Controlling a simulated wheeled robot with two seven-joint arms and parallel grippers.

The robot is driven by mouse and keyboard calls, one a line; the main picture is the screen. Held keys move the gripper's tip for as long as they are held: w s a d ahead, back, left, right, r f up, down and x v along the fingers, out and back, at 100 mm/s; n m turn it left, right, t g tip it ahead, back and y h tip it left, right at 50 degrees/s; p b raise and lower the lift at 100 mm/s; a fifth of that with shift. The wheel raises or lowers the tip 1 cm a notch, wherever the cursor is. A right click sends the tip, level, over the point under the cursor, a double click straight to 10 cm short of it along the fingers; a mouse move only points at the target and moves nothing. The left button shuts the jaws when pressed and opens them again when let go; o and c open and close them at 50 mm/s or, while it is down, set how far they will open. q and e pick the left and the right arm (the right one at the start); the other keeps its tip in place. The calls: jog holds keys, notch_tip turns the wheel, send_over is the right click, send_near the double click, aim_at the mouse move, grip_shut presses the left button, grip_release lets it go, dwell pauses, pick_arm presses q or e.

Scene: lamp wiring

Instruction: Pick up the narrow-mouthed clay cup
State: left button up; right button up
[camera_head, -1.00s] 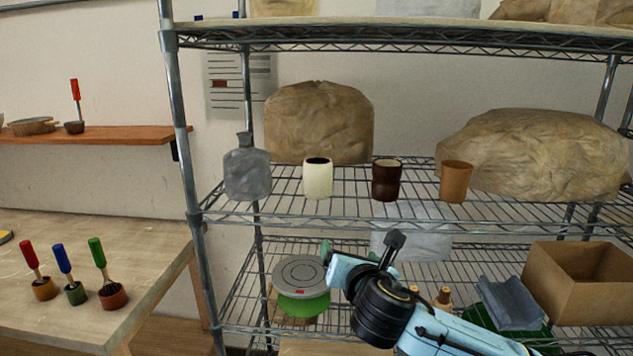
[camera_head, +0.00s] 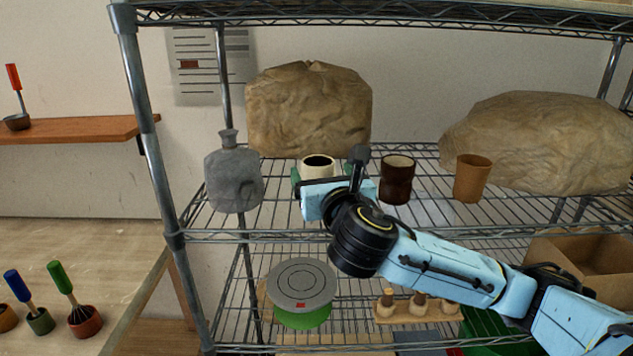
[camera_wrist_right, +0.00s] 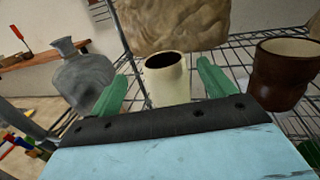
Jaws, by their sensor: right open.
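A cream cup (camera_head: 318,161) with a dark, fairly small round mouth stands upright on the middle wire shelf. A dark brown cup (camera_head: 397,182) and an orange-brown cup (camera_head: 472,180) stand to its right. A grey narrow-necked bottle (camera_head: 233,178) stands to its left. My right gripper (camera_head: 323,174) is open, its green fingers on either side of the cream cup; my wrist hides the cup's lower part. In the right wrist view the cream cup (camera_wrist_right: 167,82) shows between the fingers (camera_wrist_right: 163,70), apparently with gaps on both sides. My left gripper is not in view.
Lumpy wrapped bundles (camera_head: 308,108) (camera_head: 540,140) sit behind the cups. The upper shelf edge (camera_head: 400,17) runs above. The lower shelf holds a grey disc on a green base (camera_head: 301,285), wooden pegs (camera_head: 418,305) and a cardboard box (camera_head: 585,262).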

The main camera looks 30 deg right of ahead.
aim_at(316, 158)
jog(key=shift+x, duration=2.1)
jog(key=p+x, duration=0.1)
jog(key=x, duration=0.2)
jog(key=shift+w+d+f, duration=0.15)
jog(key=shift+d, duration=0.15)
jog(key=shift+w+d, duration=0.1)
jog(key=shift+w, duration=0.15)
jog(key=c, duration=1.4)
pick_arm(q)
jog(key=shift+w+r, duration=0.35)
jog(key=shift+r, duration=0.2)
pick_arm(e)
jog(key=shift+c, duration=0.6)
